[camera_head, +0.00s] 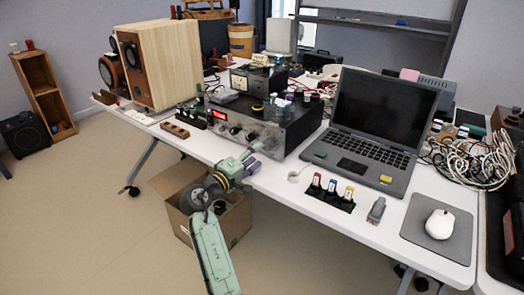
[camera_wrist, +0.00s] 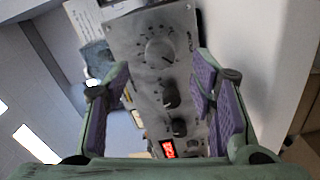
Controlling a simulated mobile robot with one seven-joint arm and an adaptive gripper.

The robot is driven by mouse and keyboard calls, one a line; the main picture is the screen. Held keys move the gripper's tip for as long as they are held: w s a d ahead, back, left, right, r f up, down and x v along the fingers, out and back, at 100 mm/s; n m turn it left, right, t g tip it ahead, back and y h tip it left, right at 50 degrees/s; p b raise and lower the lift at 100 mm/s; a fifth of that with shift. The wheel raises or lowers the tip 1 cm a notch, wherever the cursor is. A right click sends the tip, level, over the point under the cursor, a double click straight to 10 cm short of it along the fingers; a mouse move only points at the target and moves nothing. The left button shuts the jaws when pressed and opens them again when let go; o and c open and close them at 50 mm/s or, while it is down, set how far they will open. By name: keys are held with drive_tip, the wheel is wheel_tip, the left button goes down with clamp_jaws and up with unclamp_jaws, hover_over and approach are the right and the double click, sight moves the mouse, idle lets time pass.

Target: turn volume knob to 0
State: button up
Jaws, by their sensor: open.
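A grey amplifier (camera_head: 262,128) stands on the white table. Its front panel (camera_wrist: 122,28) fills the middle of the wrist view. It bears a large silver knob (camera_wrist: 160,52) with scale marks around it, two smaller dark knobs (camera_wrist: 170,97) (camera_wrist: 180,127) and a red lit display (camera_wrist: 167,148). The labels are too small to read, so I cannot tell for certain which one is the volume knob. My gripper (camera_head: 250,158) is in front of the panel, near the table edge. In the wrist view its purple-padded fingers (camera_wrist: 160,76) are open, with the knobs showing between them and nothing held.
A laptop (camera_head: 375,120) stands to the right of the amplifier and a wooden speaker (camera_head: 165,65) to the left. A small meter box (camera_head: 258,80) and jars (camera_head: 277,106) sit on top. A cardboard box (camera_head: 235,222) is on the floor below the table edge.

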drive_tip(key=v, duration=0.6)
drive_tip(key=shift+s+a, duration=0.2)
drive_tip(key=shift+s, duration=0.05)
